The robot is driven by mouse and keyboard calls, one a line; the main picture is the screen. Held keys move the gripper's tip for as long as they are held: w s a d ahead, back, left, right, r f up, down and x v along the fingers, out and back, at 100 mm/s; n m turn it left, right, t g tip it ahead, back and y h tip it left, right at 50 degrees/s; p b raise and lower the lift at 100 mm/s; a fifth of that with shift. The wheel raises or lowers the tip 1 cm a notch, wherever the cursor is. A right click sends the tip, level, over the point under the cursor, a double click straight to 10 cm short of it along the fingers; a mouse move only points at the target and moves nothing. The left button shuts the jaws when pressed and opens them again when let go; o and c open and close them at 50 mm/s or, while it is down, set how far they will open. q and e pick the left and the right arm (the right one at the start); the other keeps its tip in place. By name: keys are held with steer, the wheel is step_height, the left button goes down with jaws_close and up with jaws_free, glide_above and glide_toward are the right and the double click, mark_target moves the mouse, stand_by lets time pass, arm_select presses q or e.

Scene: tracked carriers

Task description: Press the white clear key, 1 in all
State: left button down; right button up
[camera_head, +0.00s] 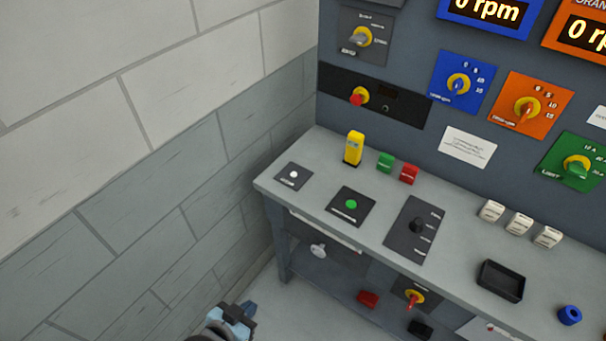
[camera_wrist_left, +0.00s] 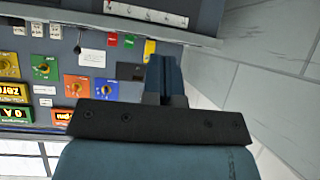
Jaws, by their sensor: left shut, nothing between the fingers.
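The white clear key (camera_head: 293,174) is a small round white button on a dark square plate at the left end of the grey bench top. My left gripper (camera_head: 246,308) is at the bottom of the head view, in front of the bench and well apart from the key. It is shut and empty. In the left wrist view its blue fingers (camera_wrist_left: 166,78) are together, pointing toward the bench edge; the key cannot be made out there. My right gripper is in neither view.
A green button (camera_head: 351,204) on a dark plate is right of the key. A yellow block (camera_head: 354,148), a green block (camera_head: 386,162) and a red block (camera_head: 409,173) stand behind. A brick wall (camera_head: 190,200) closes the left side. The bench top (camera_head: 322,148) is clear around the key.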

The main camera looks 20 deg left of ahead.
arm_select(q)
steer(key=w+a+f+n+g+b, duration=0.15)
steer(key=w+f+b, duration=0.25)
steer(key=w+b, duration=0.5)
steer(key=w+a+f+n+g+b, duration=0.15)
steer(key=w+f+b, duration=0.4)
steer(key=w, duration=0.75)
steer(key=shift+g+h, duration=0.5)
steer(key=shift+g, duration=0.2)
steer(key=w+r+b, duration=0.1)
steer(key=w+r, duration=0.1)
steer(key=w, duration=0.1)
steer(key=w+r+b, duration=0.1)
steer(key=w+r, duration=0.1)
steer(key=w, duration=0.2)
steer(key=w+r+b, duration=0.2)
steer(key=w, duration=0.2)
steer(key=shift+w+d, duration=0.25)
steer(key=w+a+r+n+h, duration=0.1)
steer(key=w+r, duration=1.1)
steer(key=w, duration=0.2)
steer(key=shift+r+t+b, duration=0.3)
steer(key=shift+b, duration=0.1)
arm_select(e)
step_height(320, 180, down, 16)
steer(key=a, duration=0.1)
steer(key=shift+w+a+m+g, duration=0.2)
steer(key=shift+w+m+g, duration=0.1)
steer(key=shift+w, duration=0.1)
